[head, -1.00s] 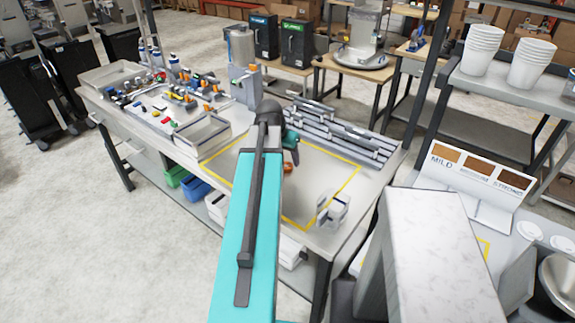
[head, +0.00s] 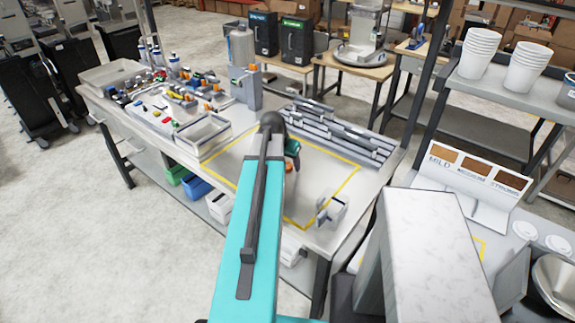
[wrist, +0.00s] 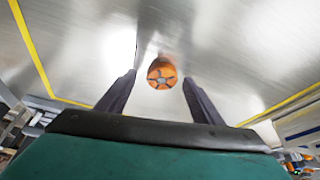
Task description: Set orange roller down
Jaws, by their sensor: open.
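The orange roller (wrist: 161,74) shows in the wrist view, its round end with dark spoke-like marks facing the camera. It appears to rest on the bare metal tabletop (wrist: 235,60). My gripper (wrist: 159,78) is open, with one dark finger on each side of the roller and a gap on both sides. The roller lies about level with the fingertips or just past them.
Grey stepped rails (head: 340,135) stand behind the outlined area. A small grey fixture (head: 331,212) stands at its front right corner. An open grey bin (head: 203,134) and many small parts lie to the left. A marble-topped block (head: 425,240) stands at the right front.

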